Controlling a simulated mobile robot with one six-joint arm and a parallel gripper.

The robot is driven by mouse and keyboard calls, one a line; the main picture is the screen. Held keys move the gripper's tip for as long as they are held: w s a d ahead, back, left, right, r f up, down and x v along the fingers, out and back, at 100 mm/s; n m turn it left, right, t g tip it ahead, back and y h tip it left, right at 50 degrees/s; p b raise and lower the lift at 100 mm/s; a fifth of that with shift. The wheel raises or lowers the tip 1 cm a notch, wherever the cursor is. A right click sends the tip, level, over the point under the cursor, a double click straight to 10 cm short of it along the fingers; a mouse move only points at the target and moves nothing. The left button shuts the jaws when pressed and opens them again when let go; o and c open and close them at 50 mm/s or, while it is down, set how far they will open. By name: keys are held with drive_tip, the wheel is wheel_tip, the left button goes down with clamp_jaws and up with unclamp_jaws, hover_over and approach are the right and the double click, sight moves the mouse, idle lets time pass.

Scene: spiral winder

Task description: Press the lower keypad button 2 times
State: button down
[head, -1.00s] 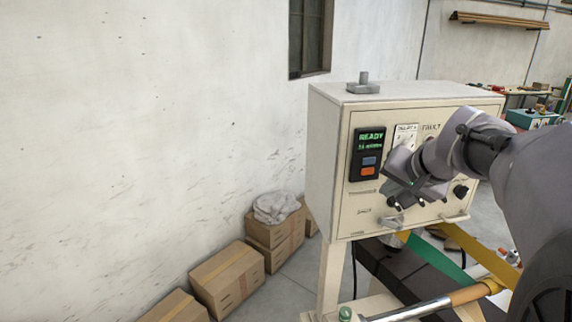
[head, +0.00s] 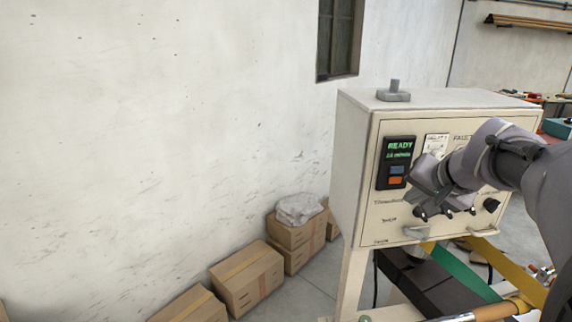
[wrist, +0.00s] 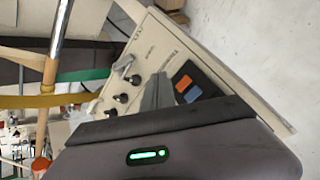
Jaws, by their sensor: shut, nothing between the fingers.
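The dark keypad (head: 381,176) is on the left of the cream control box's front, under a green display reading READY (head: 400,147). Its upper button is blue (head: 397,170) and its lower button is orange (head: 396,181). In the wrist view the blue button (wrist: 193,95) and the orange button (wrist: 182,83) both show, tilted, just right of a grey fingertip. My gripper (head: 418,186) is shut and empty, just right of the keypad in the head view. Whether it touches the panel cannot be told.
Cardboard boxes (head: 248,278) stand on the floor by the wall at the left.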

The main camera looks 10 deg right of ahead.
sight(404, 185)
drive_tip(key=shift+w+d+p, duration=0.1)
drive_tip(key=shift+w+p, duration=0.25)
drive_tip(key=shift+w, duration=1.55)
idle(0.5)
drive_tip(key=shift+w, duration=0.4)
drive_tip(key=shift+w, duration=0.4)
idle(0.6)
drive_tip(key=shift+s, duration=0.1)
drive_tip(key=shift+s+b, duration=0.5)
drive_tip(key=shift+s, duration=0.2)
